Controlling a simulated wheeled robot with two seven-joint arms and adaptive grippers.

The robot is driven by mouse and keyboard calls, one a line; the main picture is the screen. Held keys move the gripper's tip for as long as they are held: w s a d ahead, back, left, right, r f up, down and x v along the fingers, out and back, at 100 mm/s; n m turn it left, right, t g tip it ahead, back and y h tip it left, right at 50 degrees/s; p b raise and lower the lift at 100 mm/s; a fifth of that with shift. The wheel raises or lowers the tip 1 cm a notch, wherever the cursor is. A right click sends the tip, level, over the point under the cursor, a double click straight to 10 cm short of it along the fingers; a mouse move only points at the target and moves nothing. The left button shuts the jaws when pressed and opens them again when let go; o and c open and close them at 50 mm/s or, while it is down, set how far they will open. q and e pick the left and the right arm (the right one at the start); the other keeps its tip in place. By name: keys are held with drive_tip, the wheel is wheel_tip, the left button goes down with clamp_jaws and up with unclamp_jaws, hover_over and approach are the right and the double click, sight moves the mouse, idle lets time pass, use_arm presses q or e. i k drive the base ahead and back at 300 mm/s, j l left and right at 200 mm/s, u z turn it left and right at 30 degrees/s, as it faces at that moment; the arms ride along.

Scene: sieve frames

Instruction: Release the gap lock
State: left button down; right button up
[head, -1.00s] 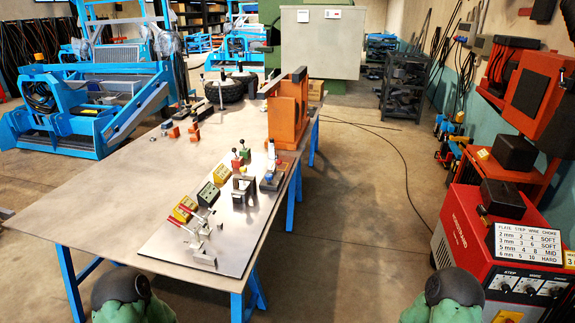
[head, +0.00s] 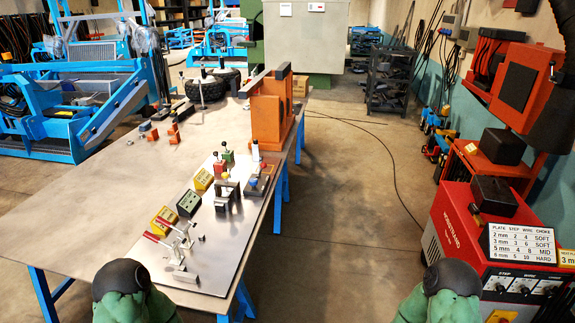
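A pale metal board (head: 238,235) lies on the right side of the long table. Near its front edge stand metal toggle clamps with red handles (head: 158,238). A dark U-shaped bracket (head: 226,194) stands further back on the board. Behind it are small levers with ball knobs, among them a green block (head: 228,156) and a red one. Another small fixture (head: 260,180) sits at the board's right edge. I cannot tell which part is the gap lock, as no label is readable. Neither gripper shows; only green and black parts of my arms show at the bottom.
The table (head: 100,205) has bare room on its left. An orange frame (head: 268,115) stands behind the board. A red welding machine (head: 460,225) with a chart stands to the right. The floor (head: 345,220) between is clear except for a thin cable (head: 380,150).

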sight(264, 165)
drive_tip(key=i+z, duration=0.25)
drive_tip(key=i, duration=0.15)
drive_tip(key=i+j+z, duration=0.1)
drive_tip(key=i+z, duration=0.2)
drive_tip(key=i, duration=0.15)
drive_tip(key=i+j+z, duration=0.25)
drive_tip(key=i, duration=0.15)
drive_tip(key=l, duration=0.1)
